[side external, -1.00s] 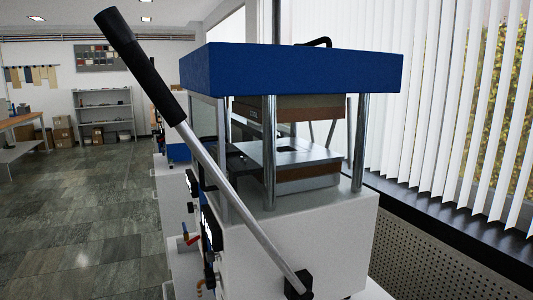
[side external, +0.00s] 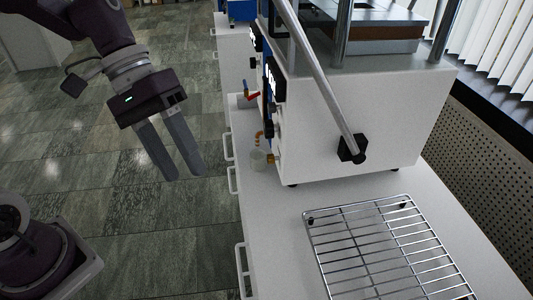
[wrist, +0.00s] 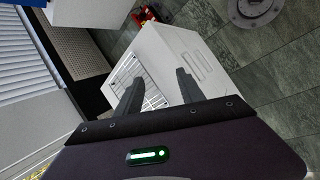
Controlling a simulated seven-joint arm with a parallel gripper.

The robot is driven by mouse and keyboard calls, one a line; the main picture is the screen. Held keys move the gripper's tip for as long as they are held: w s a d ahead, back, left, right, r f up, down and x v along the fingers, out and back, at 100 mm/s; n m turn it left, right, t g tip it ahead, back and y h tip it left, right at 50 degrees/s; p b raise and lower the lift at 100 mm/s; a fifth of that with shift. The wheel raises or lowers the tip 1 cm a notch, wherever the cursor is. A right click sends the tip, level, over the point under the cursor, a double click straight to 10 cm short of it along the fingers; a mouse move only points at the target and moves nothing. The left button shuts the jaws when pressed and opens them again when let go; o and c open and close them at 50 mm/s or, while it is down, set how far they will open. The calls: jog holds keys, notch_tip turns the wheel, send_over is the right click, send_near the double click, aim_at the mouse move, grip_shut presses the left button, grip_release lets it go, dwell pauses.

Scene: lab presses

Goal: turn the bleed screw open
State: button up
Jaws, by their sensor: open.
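The white press (side external: 350,120) stands on a white bench, with a long metal lever on its near side. On its front face, low down, are a small brass fitting (side external: 271,158) and an orange tube (side external: 259,140) over a clear cup (side external: 258,160). I cannot tell for sure which small part is the bleed screw. A red and blue handle (side external: 250,96) sits farther along the front. My gripper (side external: 185,174) is open and empty, pointing down over the floor, left of the press and apart from it. Its two fingers also show in the wrist view (wrist: 159,76).
A wire rack (side external: 385,250) lies on the bench (side external: 270,230) before the press. The bench's left edge has drawer handles. A perforated panel (side external: 490,150) runs along the right. The floor (side external: 160,240) between my gripper and the bench is clear.

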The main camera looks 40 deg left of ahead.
aim_at(273, 159)
jog(key=w+d+f+n+h, duration=0.1)
jog(key=w+f+n+h, duration=0.4)
jog(key=w, duration=0.4)
jog(key=w+a+f+n+t+h, duration=0.1)
jog(key=w+a+f+n+t, duration=0.3)
jog(key=w+f+n+t, duration=0.4)
jog(key=w+a+f+n+t+h, duration=0.1)
jog(key=w+a+f+n+t, duration=0.4)
jog(key=f+n, duration=0.35)
jog(key=f+x, duration=0.1)
jog(key=x, duration=0.6)
jog(key=shift+w+t+y, duration=0.2)
jog(key=shift+t+y, duration=0.1)
jog(key=shift+a, duration=0.1)
grip_shut()
